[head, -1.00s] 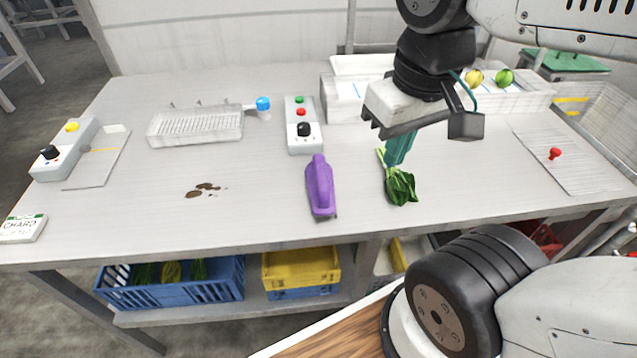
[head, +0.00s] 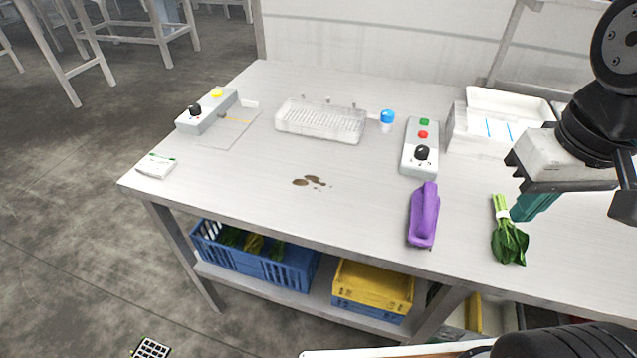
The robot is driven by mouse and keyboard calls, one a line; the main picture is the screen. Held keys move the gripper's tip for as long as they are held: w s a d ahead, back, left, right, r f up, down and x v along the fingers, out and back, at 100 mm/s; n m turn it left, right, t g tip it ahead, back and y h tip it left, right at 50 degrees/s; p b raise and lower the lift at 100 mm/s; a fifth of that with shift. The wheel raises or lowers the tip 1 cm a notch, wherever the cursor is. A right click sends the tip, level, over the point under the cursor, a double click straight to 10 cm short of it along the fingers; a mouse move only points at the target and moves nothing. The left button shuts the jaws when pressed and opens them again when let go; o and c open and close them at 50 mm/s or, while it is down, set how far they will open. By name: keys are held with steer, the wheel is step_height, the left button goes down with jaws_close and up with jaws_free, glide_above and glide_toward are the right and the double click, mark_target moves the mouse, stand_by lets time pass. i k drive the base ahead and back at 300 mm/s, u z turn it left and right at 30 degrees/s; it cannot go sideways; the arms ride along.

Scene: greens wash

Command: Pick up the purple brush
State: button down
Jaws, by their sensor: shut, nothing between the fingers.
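The purple brush (head: 424,215) lies on the grey table near its front edge, long side pointing towards the back. My gripper (head: 530,205), with teal fingers, is in the head view to the right of the brush, above the table and beside a bunch of leafy greens (head: 509,241). It is shut and empty, apart from the brush. Part of my arm's wrist hides the table's right side.
A control box (head: 421,147) with buttons and a knob stands behind the brush. A clear rack (head: 320,121) and a blue-capped bottle (head: 387,121) stand further left. Crates (head: 372,289) sit below.

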mark_target(425, 202)
steer(key=z, duration=0.05)
steer(key=k, duration=0.5)
steer(key=u, duration=1.35)
steer(key=k, duration=0.95)
steer(key=z, duration=1.2)
steer(key=i, duration=1)
